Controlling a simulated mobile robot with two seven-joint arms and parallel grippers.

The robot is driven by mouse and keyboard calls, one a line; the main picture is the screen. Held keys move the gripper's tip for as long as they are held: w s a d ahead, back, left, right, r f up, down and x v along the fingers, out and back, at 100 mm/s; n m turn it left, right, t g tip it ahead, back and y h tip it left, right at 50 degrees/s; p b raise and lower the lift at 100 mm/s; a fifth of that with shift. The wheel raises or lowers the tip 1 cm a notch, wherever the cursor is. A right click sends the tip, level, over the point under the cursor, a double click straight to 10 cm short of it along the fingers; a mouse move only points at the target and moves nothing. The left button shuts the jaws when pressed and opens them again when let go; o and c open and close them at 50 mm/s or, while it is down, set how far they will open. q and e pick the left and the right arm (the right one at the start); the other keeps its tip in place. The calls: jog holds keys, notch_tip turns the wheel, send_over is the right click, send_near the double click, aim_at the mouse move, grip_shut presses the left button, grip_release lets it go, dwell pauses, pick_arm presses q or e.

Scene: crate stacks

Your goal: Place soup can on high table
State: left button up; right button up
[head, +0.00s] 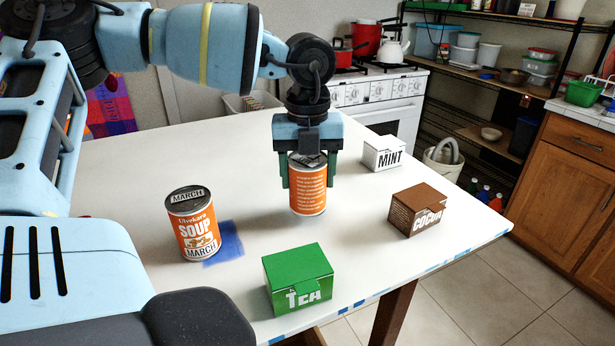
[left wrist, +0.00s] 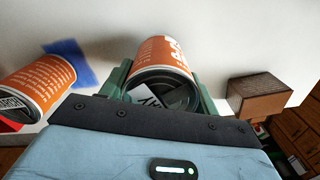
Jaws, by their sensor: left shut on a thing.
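My left gripper (head: 306,172) points down over the white high table (head: 130,160) and is shut on an orange soup can (head: 309,192). The can is upright between the green fingers. It is at or just above the tabletop; I cannot tell if it touches. In the left wrist view the held can (left wrist: 164,60) sits between the fingers (left wrist: 165,85). A second orange soup can (head: 195,228), labelled MARCH, stands at the left beside a blue tape patch (head: 228,242); it also shows in the left wrist view (left wrist: 45,82). My right gripper is not seen.
A green TEA box (head: 298,280) stands near the front edge. A brown COCOA box (head: 418,210) and a white MINT box (head: 384,153) stand right of the held can. Blue tape marks the near right edge. A stove (head: 385,95) and shelves are behind.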

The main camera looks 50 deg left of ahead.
pick_arm(q)
jog(key=shift+f, duration=0.9)
jog(key=shift+f, duration=0.2)
jog(key=o, duration=1.3)
jog(key=shift+c, duration=0.2)
notch_tip(320, 180, up, 12)
jog(key=shift+r, duration=0.2)
